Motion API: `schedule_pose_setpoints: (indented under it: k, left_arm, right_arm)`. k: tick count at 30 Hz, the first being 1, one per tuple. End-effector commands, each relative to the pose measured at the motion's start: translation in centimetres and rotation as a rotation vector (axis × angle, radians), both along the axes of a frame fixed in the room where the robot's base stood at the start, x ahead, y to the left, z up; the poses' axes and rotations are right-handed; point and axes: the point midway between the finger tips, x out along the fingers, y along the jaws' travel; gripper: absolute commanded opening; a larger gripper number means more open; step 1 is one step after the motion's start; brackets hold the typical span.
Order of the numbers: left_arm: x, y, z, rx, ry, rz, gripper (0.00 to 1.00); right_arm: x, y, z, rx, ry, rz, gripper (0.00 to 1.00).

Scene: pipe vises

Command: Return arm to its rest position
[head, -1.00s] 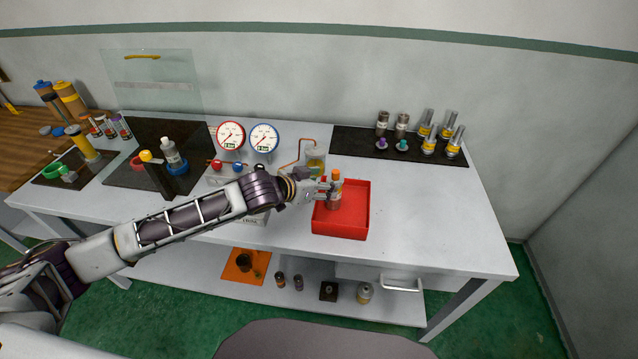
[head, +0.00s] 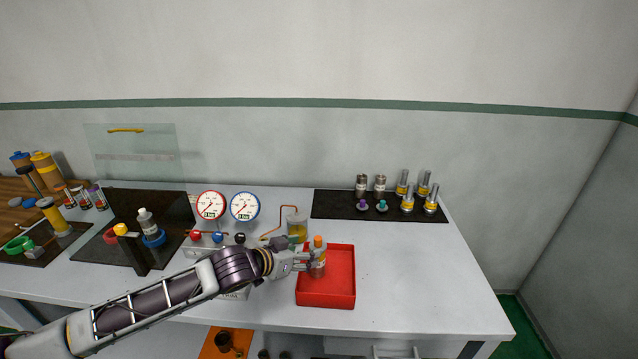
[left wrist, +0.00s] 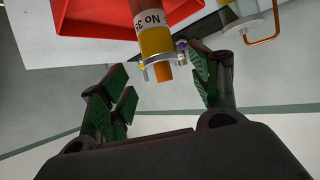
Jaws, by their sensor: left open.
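My left gripper (head: 305,261) reaches in from the left over the white bench, at the left edge of the red tray (head: 345,297). In the left wrist view the gripper (left wrist: 160,95) is open, with its green-padded fingers spread apart. A bottle with an orange cap (head: 318,257) stands at the tray's left part, right by the fingertips. In the left wrist view this bottle (left wrist: 155,40) shows a white printed label and a yellow band, and lies between and beyond the open fingers. I cannot tell whether any finger touches it. My right gripper is not in view.
Two dial gauges (head: 228,206) and a beaker with a copper tube (head: 297,227) stand behind my left arm. A black mat (head: 335,206) holds several vials at the back. Bottles and a black stand (head: 132,250) are at left. The bench right of the tray is clear.

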Motion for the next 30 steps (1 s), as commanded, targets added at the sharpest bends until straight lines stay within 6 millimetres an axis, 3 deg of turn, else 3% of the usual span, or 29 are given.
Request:
schedule_pose_setpoints:
  k: [8,18,30]
  left_arm:
    - [-1.0,-1.0,-0.5,0.005,0.008,-0.007,0.62]
    - [-3.7,-2.9,-1.8,0.028,0.034,0.000,0.62]
    - [-6.7,-2.8,-3.5,0.061,0.092,0.051,0.62]
  right_arm:
    - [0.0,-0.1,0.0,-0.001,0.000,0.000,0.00]
    - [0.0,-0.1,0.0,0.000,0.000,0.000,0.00]
    - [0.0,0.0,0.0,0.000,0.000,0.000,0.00]
